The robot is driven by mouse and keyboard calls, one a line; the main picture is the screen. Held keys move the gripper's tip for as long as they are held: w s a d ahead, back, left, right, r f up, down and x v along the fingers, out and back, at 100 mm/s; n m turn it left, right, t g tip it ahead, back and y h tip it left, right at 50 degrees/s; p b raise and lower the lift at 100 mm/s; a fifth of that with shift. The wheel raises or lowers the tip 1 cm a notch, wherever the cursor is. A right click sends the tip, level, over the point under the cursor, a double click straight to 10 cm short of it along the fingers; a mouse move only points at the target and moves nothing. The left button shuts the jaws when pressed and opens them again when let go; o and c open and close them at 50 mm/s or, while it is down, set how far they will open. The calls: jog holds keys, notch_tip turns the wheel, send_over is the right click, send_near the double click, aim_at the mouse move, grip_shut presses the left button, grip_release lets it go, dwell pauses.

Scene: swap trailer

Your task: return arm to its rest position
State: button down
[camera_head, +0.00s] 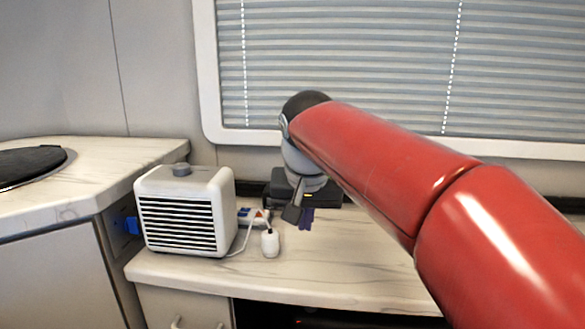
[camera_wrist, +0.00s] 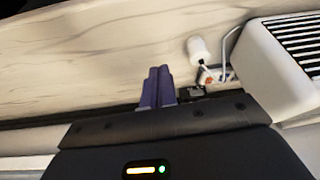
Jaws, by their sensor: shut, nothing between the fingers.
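My red arm reaches in from the right of the head view, over the counter. My gripper (camera_head: 306,219) hangs at its end above the marble-patterned counter (camera_head: 330,262), partly hidden by the wrist. In the wrist view, the purple fingers of my gripper (camera_wrist: 158,84) are together with nothing between them. The counter fills much of that view beyond the fingers.
A white slatted heater (camera_head: 185,210) stands left of my gripper. A white cylindrical object (camera_head: 270,243) and a power strip (camera_head: 250,215) lie between them. A dark box (camera_head: 282,187) sits behind my wrist. A blinded window (camera_head: 350,60) is behind. The counter's front middle is clear.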

jog(key=s+d+f, duration=0.6)
jog(key=s+f, duration=0.2)
jog(key=s, duration=0.2)
jog(key=s+d+f+t, duration=0.1)
jog(key=s+d+f, duration=0.6)
jog(key=s, duration=0.3)
jog(key=shift+s+f, duration=0.2)
jog(key=shift+f, duration=0.15)
